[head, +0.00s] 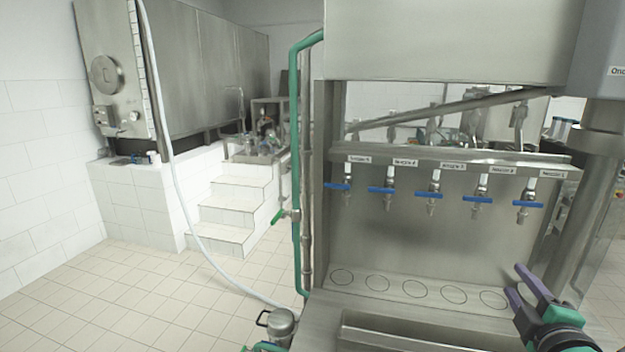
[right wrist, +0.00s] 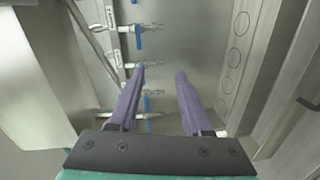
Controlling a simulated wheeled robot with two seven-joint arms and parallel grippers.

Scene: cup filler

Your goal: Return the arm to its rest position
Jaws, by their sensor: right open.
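My right gripper (head: 522,285) is at the lower right of the head view, in front of the right end of the filling station. Its two purple fingers are apart with nothing between them. In the right wrist view the open fingers (right wrist: 161,75) point toward the steel back panel and the row of valves. My left gripper is not in either view.
The steel filler (head: 400,230) has several nozzles with blue handles (head: 434,195) above a shelf with marked circles (head: 409,289). No cup shows on the circles. A green pipe (head: 295,150) stands left of it. White steps (head: 228,215) and open tiled floor (head: 130,290) lie further left.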

